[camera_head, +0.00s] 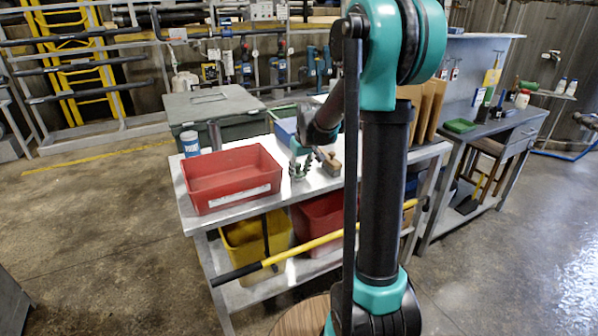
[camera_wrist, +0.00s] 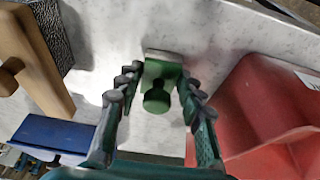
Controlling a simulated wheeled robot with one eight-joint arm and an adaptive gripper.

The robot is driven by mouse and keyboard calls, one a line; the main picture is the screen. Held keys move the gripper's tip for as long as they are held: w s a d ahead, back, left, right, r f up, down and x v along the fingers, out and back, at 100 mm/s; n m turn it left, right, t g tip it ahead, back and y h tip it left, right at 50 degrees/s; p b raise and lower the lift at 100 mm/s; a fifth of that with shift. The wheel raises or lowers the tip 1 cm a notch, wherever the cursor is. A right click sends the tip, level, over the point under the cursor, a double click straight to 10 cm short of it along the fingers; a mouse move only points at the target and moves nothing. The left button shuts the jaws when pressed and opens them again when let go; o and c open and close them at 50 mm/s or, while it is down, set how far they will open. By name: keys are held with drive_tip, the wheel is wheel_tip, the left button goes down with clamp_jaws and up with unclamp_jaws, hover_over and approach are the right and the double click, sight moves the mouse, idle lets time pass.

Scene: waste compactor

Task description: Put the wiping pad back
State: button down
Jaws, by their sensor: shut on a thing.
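A small green piece with a round knob and a pale grey edge (camera_wrist: 163,72), seemingly the wiping pad, is between my gripper's fingers in the wrist view. My gripper (camera_head: 299,170) is shut on it, low over the grey worktable (camera_head: 245,211), to the right of a red bin (camera_head: 229,180). In the wrist view, the two jointed fingers of my gripper (camera_wrist: 158,88) flank the green piece on both sides. In the head view the fingers mostly hide it. I cannot tell whether it touches the tabletop.
A wooden-handled block (camera_head: 330,162) lies right of my gripper; its wooden handle shows in the wrist view (camera_wrist: 34,62). A blue bin (camera_head: 285,130) is behind. A blue-labelled can (camera_head: 190,144) stands at the left back. A second bench (camera_head: 492,127) is at right. Open floor lies left.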

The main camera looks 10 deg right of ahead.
drive_tip(key=c, duration=1)
unclamp_jaws()
drive_tip(key=shift+f, duration=0.1)
drive_tip(key=v, duration=1.2)
drive_tip(key=s+d+f+m, duration=0.1)
drive_tip(key=s+f, duration=0.4)
drive_tip(key=s, duration=0.3)
drive_tip(key=s+d+f+m, duration=0.1)
drive_tip(key=s+f, duration=0.5)
drive_tip(key=s, duration=0.3)
drive_tip(key=s+d+f+m+t+h, duration=0.1)
drive_tip(key=s+f, duration=0.5)
drive_tip(key=s, duration=0.3)
drive_tip(key=shift+s+f+m, duration=0.2)
drive_tip(key=shift+m, duration=0.1)
